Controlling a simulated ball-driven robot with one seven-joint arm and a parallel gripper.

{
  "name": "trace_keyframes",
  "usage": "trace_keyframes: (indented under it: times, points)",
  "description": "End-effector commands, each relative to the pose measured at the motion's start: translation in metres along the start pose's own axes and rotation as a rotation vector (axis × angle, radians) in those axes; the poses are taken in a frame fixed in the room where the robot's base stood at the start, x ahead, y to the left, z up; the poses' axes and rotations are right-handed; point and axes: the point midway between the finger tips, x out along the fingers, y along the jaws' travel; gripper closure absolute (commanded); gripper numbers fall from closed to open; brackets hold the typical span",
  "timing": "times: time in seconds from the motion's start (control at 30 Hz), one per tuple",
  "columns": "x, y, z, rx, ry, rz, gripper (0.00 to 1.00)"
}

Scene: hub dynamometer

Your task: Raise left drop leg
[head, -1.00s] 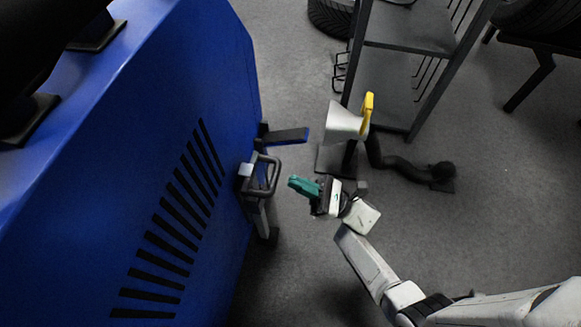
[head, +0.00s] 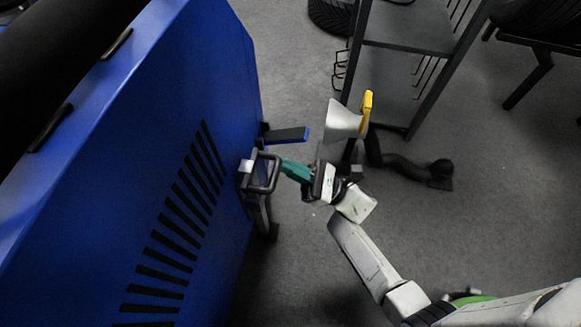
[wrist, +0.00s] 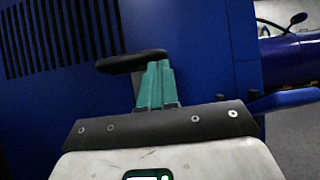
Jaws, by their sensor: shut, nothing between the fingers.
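The drop leg (head: 260,213) is a dark, narrow post on the end of the blue dynamometer housing, with its foot low near the floor. A black loop handle (head: 264,187) stands out at its top; the handle also shows as a rounded dark bar in the wrist view (wrist: 118,64). My gripper (head: 284,166) has teal fingers, shut and empty, pointing left at the handle's right side. In the wrist view the fingers (wrist: 158,66) overlap the handle's right end. I cannot tell whether they touch it.
The blue housing (head: 130,170) with black vent slots fills the left. A dark flat arm with a blue tip (head: 288,134) juts out just beyond the handle. A white cone with a yellow edge (head: 343,120), a black hose (head: 405,168) and a shelf rack (head: 408,28) stand behind my gripper.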

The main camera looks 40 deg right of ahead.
Motion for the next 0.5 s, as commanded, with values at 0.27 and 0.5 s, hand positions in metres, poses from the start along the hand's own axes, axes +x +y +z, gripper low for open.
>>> trace_keyframes:
  times: [0.27, 0.5]
  points:
    - [0.039, 0.001, 0.058, -0.003, -0.005, 0.005, 1.0]
    - [0.044, 0.0, 0.065, -0.003, -0.006, 0.005, 1.0]
